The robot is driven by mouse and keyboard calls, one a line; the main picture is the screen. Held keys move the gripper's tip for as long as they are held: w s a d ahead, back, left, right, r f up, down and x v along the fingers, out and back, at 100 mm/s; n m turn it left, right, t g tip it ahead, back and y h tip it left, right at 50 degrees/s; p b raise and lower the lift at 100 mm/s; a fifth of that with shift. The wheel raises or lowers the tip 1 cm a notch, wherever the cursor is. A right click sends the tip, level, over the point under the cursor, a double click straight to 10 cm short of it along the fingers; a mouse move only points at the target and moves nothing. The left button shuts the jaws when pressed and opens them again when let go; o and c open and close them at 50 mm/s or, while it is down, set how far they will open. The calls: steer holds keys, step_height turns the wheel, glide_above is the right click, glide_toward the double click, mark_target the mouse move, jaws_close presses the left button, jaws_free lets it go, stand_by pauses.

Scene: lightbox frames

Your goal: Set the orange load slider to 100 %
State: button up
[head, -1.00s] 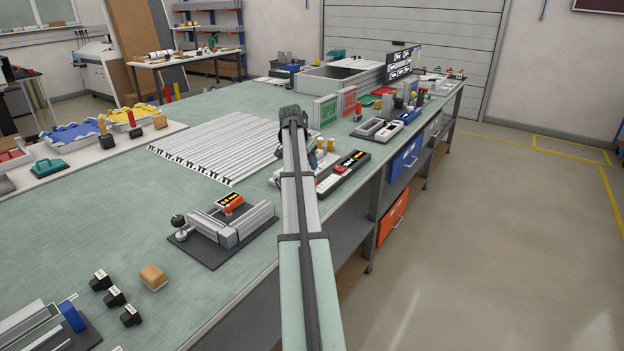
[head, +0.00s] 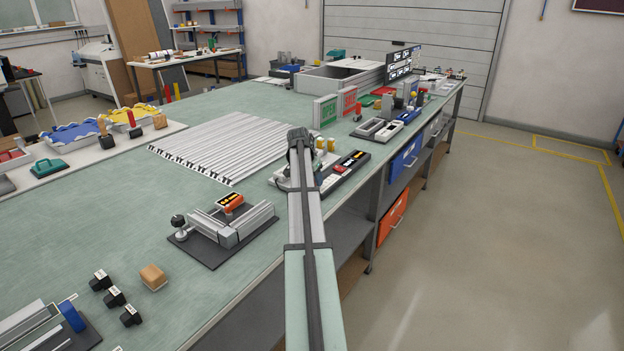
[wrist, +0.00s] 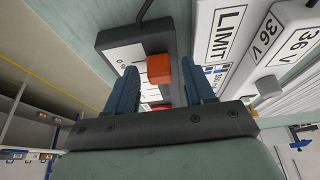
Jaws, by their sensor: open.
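The orange slider knob (wrist: 159,68) shows in the wrist view, on a dark box (wrist: 112,40) with a white scale face (wrist: 125,57) carrying black tick marks. A "0" is legible near the scale's left edge; the rest of the lettering is too small or hidden. My gripper (wrist: 159,64) is open, with one blue finger on each side of the knob. Visible gaps separate the knob from both fingers in this view; I cannot tell the height difference. In the head view my arm's end is over the bench's right side, and the fingertips are hidden.
A white box labelled LIMIT (wrist: 230,30) and one labelled 36 V (wrist: 285,35) stand close to the right finger in the wrist view. In the head view a dark panel (head: 352,160) lies right of my arm, and ribbed metal strips (head: 215,148) lie left.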

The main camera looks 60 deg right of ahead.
jaws_close()
stand_by(0.3)
steer(key=d, duration=0.9)
steer(key=shift+w+d, duration=0.15)
steer(key=shift+d, duration=0.4)
steer(key=shift+r, duration=0.1)
steer(key=shift+c, duration=1.2)
jaws_free()
steer(key=shift+d, duration=0.1)
steer(key=shift+o, duration=1.2)
